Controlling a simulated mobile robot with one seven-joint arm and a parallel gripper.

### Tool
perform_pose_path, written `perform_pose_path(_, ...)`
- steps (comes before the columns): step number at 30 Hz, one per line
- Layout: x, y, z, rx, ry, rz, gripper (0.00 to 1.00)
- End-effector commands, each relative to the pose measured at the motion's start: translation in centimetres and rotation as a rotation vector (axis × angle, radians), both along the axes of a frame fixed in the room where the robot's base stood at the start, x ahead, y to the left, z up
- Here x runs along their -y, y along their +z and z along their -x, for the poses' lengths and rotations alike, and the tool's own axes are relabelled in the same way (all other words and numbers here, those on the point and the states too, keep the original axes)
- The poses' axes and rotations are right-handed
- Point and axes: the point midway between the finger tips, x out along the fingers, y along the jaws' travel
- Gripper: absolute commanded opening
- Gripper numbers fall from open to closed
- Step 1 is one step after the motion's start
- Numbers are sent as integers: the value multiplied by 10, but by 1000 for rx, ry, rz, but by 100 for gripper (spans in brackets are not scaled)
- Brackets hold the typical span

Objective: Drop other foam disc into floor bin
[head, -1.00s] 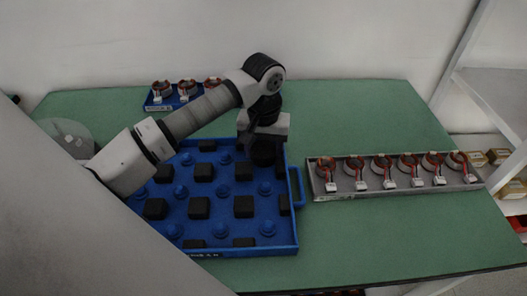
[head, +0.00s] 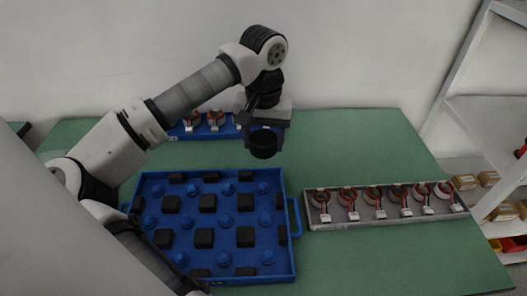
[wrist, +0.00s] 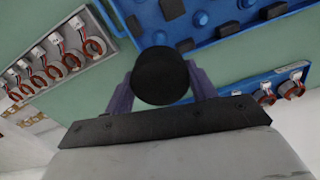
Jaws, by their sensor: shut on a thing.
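My gripper (head: 264,142) is shut on a black foam disc (head: 263,146) and holds it in the air above the back right of the large blue tray. In the wrist view the round black disc (wrist: 160,76) sits between the two purple-grey fingers of my gripper (wrist: 160,82). The floor bin cannot be made out for certain in these frames.
The large blue tray (head: 292,264) holds black blocks and blue pegs on the green table (head: 350,262). A grey tray (head: 380,220) with several stators stands at right. A small blue tray (head: 203,133) with stators is behind. White shelving (head: 490,100) stands at right.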

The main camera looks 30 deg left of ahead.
Motion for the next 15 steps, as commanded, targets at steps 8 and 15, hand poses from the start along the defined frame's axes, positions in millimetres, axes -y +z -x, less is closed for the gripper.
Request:
perform_pose_path(8, 0, 90, 0, 0, -1, 0, 35)
perform_pose_path(15, 0, 123, 0, 0, 0, 0, 35)
